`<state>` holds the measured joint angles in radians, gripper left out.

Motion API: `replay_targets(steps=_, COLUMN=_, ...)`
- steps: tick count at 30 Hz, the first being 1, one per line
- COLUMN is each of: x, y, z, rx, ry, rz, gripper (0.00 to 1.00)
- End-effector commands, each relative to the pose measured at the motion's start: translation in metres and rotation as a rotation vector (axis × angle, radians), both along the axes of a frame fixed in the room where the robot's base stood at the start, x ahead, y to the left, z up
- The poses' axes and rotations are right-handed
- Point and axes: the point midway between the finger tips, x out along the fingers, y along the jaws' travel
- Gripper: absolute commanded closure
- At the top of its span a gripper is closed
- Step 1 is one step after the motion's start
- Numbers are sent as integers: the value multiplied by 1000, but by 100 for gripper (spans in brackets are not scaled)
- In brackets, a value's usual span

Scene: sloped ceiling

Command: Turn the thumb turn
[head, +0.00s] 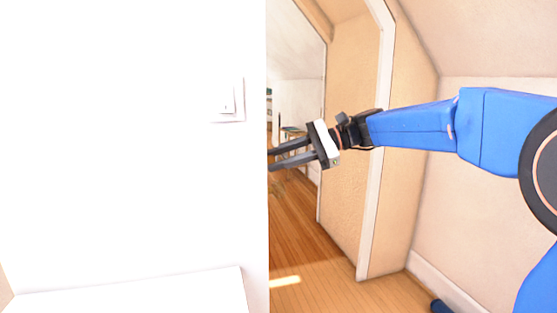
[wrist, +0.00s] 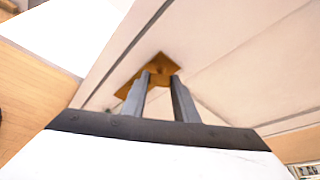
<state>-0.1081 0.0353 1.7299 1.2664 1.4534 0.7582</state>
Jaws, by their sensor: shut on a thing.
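The thumb turn (wrist: 158,68) is a small brown-bronze piece on a square plate of the same colour (wrist: 129,87), fixed to a pale panel (wrist: 215,52) in the wrist view. My gripper (wrist: 160,83) has its two grey fingers around the thumb turn and is shut on it. The fingers partly hide the turn, so its exact angle is hard to tell. In the head view my gripper (head: 275,159) reaches left, and its fingertips pass behind the edge of a white surface. The thumb turn is hidden in that view.
A large white surface with a light switch (head: 227,103) fills the left of the head view, close to my gripper. Behind my arm are a doorway with white trim (head: 374,180) and a sloped wall. The wooden floor (head: 310,255) is clear near the doorway.

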Motion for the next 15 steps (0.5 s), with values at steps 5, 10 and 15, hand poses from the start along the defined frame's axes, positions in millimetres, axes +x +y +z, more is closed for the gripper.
replay_targets(steps=5, x=2, y=0, z=0, rx=-42, ry=141, rz=1, gripper=96)
replay_targets(steps=10, x=2, y=0, z=0, rx=-73, ry=251, rz=1, gripper=96)
replay_targets(steps=15, x=3, y=0, z=0, rx=-95, ry=329, rz=-1, gripper=96)
